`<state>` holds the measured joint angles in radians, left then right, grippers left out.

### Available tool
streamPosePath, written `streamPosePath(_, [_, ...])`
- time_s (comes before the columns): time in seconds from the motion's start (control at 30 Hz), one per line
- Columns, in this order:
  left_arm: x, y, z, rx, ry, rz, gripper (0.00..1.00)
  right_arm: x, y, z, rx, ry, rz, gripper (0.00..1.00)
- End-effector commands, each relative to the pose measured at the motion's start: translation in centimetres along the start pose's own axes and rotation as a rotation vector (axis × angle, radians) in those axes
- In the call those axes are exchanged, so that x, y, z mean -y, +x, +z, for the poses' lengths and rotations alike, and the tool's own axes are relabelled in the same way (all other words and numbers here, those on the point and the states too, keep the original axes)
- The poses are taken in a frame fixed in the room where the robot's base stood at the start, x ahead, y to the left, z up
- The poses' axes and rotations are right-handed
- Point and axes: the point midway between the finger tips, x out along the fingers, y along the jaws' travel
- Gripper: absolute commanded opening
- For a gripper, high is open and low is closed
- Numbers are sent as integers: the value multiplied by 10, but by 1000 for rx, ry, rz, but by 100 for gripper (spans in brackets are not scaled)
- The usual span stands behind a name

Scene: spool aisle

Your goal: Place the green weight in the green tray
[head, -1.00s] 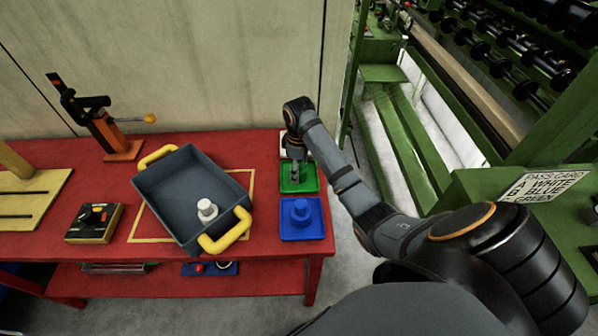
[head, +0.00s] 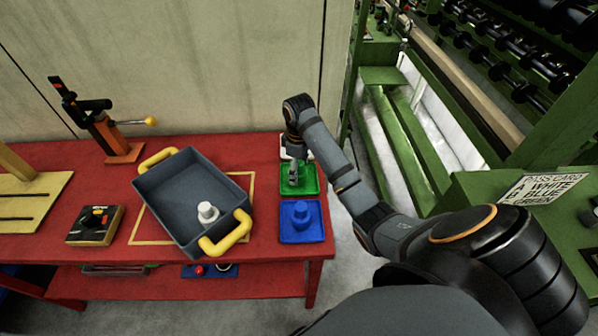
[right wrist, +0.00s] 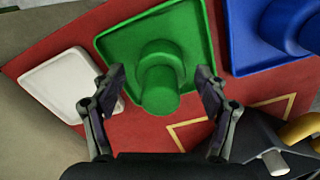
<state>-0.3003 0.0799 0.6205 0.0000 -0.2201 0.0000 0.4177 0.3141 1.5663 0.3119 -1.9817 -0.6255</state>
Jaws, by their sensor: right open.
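The green weight (right wrist: 160,85) stands in the green tray (right wrist: 122,45) in the right wrist view, its narrower top toward the camera. My right gripper (right wrist: 164,82) is open, with one finger to each side of the weight's top in that picture. I see no finger touching it. In the head view my right gripper (head: 293,174) is over the green tray (head: 312,186) and largely hides the weight. My left gripper is not in view.
The blue tray (head: 287,237) with a blue weight (head: 301,212) is in front of the green one. An empty white tray (right wrist: 68,85) lies behind. Left, a grey bin (head: 172,187) with yellow handles holds a white weight (head: 207,212). A wall stands behind the red table (head: 110,225).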

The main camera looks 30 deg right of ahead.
Motion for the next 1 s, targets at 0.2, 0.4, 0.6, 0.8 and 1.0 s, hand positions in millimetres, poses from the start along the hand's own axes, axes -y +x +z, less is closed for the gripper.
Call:
streamPosePath(0.2, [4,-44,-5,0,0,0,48,0,-55,0,0,0,-1,74])
streamPosePath(0.4, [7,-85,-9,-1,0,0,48,0,-96,0,0,-1,-1,74])
streamPosePath(0.6, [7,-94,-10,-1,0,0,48,0,-106,0,1,-1,-1,74])
streamPosePath(0.8, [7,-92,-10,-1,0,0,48,0,-103,0,0,-1,-1,74])
streamPosePath(1.0, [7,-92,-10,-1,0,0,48,0,-103,0,0,-1,-1,74])
